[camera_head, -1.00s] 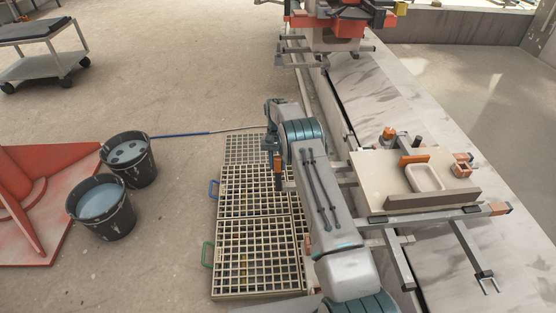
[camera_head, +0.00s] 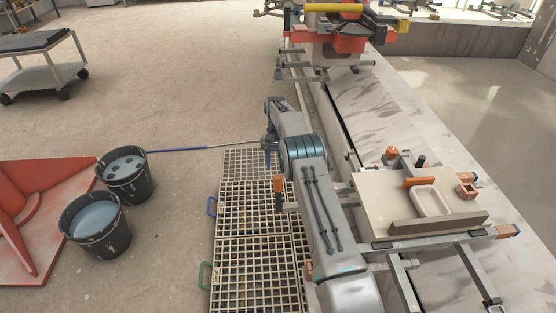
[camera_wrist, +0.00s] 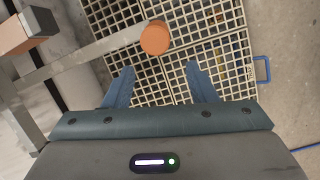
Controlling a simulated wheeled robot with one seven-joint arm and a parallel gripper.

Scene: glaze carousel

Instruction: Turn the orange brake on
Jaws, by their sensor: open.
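An orange knob with a round end (camera_wrist: 155,38) sits at the end of a grey bar in the wrist view; I take it for the orange brake. An upright orange grip (camera_head: 278,184) beside my arm in the head view looks like the same part. My gripper (camera_wrist: 160,70) is open and empty, pointing down. The knob shows beyond the fingertips, between their lines and nearer the left finger, with no visible contact. In the head view my gripper (camera_head: 267,157) hangs over the floor grating, just up the picture from the orange grip. Whether the brake is on cannot be told.
A grating (camera_head: 258,262) lies below. The carriage table (camera_head: 375,205) stands right of my arm on the long rail bed (camera_head: 385,115). An orange-ended block (camera_wrist: 25,32) is at the wrist view's upper left. Two buckets (camera_head: 125,190) (camera_head: 95,240) stand left on open floor.

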